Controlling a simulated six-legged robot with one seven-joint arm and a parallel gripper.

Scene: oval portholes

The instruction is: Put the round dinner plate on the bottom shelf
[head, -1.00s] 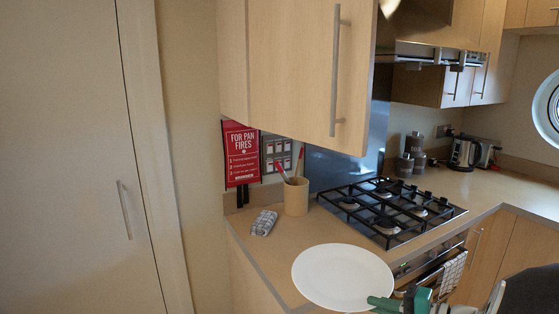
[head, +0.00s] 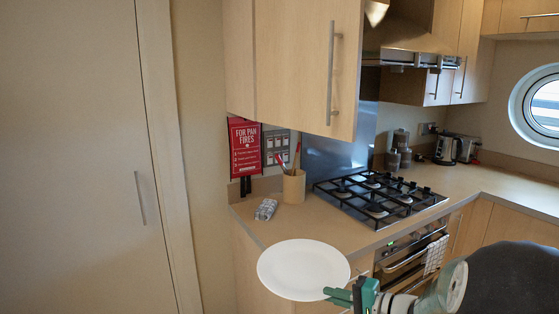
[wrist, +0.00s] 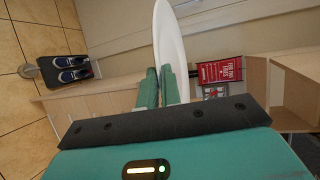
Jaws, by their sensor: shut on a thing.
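The round white dinner plate (head: 303,270) is at the bottom middle of the head view. My gripper (head: 342,294) is shut on its right edge and holds it in front of the counter. In the wrist view the plate (wrist: 170,50) shows nearly edge-on between the green fingers (wrist: 163,86). No bottom shelf can be made out for certain in the head view. In the wrist view an open wooden cabinet space (wrist: 295,95) shows at the right, sideways.
A gas hob (head: 380,196), a utensil pot (head: 294,187) and a folded cloth (head: 266,209) are on the counter. A wall cupboard (head: 300,65) hangs above. An oven (head: 410,255) is below the hob.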

